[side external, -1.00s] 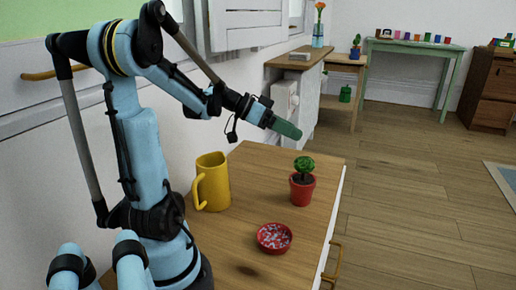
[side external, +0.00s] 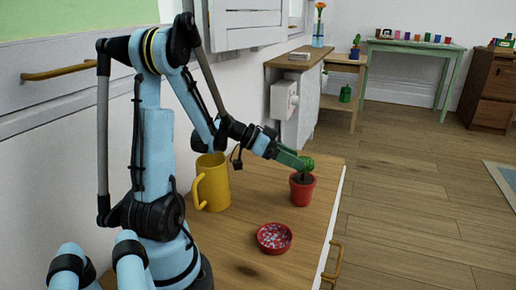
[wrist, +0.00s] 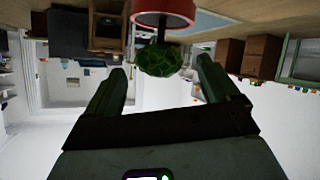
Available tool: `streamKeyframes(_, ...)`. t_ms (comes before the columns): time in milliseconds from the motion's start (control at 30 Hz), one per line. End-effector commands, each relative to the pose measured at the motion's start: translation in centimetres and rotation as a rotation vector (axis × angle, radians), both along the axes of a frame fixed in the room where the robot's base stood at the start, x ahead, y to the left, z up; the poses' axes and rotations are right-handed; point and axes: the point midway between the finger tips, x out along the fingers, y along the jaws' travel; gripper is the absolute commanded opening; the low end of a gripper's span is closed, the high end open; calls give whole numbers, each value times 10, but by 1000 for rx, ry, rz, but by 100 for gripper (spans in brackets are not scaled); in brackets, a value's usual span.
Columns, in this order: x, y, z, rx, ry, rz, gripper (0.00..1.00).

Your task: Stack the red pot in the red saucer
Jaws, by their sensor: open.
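The red pot (side external: 302,190) with a round green plant stands upright on the wooden table. The red saucer (side external: 274,238), filled with pale pebbles, lies nearer the camera and a little left of the pot. My gripper (side external: 303,163) is beside the plant's green top, just above the pot's rim. In the wrist view, my gripper (wrist: 162,78) has its two green fingers spread wide. The green plant (wrist: 158,59) shows between and just beyond the fingertips, with the red pot (wrist: 163,12) at the top edge. Whether a finger touches the plant cannot be told.
A tall yellow mug (side external: 212,183) stands on the table (side external: 240,215) left of the pot, near my arm. The table's right edge runs close beside the pot. The table is clear between pot and saucer.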

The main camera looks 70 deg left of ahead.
Motion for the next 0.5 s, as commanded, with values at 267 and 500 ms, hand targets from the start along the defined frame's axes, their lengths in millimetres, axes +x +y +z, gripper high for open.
streamKeyframes(267, 31, -17, -17, 1, -1, -5, 88)
streamKeyframes(500, 49, -25, -27, 2, -1, -1, 88)
